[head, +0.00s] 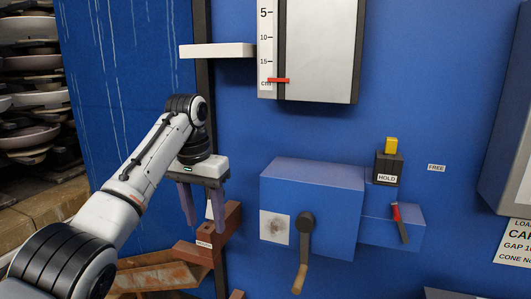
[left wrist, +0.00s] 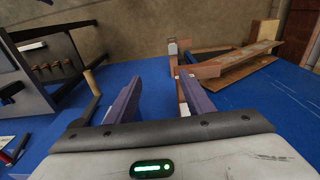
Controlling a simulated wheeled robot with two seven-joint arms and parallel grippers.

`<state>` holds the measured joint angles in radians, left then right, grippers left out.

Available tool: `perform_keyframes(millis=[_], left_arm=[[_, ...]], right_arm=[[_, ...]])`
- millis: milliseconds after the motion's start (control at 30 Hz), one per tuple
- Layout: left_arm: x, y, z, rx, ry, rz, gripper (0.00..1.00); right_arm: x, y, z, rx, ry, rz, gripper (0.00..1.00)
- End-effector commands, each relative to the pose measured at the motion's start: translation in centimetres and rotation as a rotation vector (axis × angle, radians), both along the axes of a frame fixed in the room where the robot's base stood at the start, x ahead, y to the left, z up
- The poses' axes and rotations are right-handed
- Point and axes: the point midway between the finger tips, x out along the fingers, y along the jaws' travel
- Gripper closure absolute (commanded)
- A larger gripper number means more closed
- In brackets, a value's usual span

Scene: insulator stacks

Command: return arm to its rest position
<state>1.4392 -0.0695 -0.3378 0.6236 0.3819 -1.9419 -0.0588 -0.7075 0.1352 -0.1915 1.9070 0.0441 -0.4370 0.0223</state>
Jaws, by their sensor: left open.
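My left arm comes in from the left in the head view, bent at the wrist. My left gripper (head: 203,222) points down with its two purple fingers apart. Nothing shows between them in the left wrist view (left wrist: 158,88). The fingers hang in front of a brown-red bracket (head: 208,245) with a small label, left of the blue box (head: 312,190). In the head view I cannot tell whether they touch the bracket. My right gripper is not in view.
A crank (head: 303,250) with a wooden handle is on the blue box. A block labelled HOLD (head: 388,168) and a red-handled lever (head: 400,220) sit to its right. A white ledge (head: 218,50) and a scale panel (head: 320,45) are above. Stacked discs (head: 30,90) stand at left.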

Motion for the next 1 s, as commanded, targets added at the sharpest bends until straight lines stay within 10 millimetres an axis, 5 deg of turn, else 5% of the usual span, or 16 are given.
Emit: perform_keyframes(millis=[367, 567, 800, 1000], left_arm=[[1.0, -0.5, -12.4, -0.056, -0.074, 0.016, 0.52], [-0.7, -0.6, -23.1, -0.106, -0.155, 0.042, 0.52], [-7.1, 0.1, -35.0, -0.163, -0.282, 0.093, 0.52], [-15.1, 1.1, -41.2, -0.194, -0.39, 0.131, 0.52]], right_arm=[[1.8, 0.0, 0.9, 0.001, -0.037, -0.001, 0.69], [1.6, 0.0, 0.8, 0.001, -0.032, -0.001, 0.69], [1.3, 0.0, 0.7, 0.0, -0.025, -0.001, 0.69], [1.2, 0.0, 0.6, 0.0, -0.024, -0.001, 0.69]])
